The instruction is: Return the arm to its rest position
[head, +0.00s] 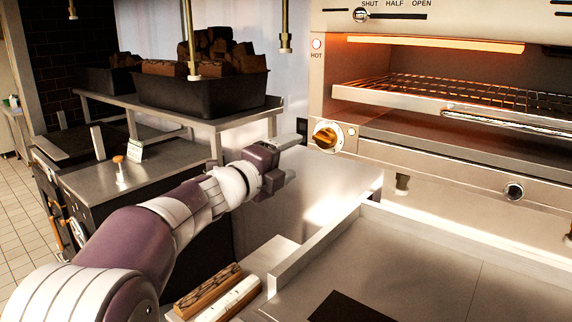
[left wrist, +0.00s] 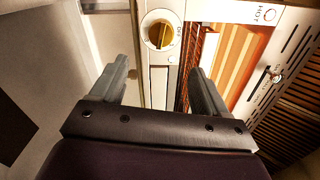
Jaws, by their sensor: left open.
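My left arm reaches in from the left in the head view, stretched forward toward the grill. My left gripper (head: 292,160) is open and empty, to the left of the orange knob (head: 327,136) on the grill's front. The gripper's two fingers also show apart in the left wrist view (left wrist: 160,85), with nothing between them. The knob shows in that view too (left wrist: 158,33), beyond the fingertips and apart from them. My right gripper is in neither view.
The lit grill (head: 450,170) with its wire rack (head: 470,92) stands at the right. A dark bin of wood (head: 205,92) sits on a steel shelf at the back. Wood-patterned blocks (head: 207,290) lie at the bottom. A steel counter (head: 420,262) is in front.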

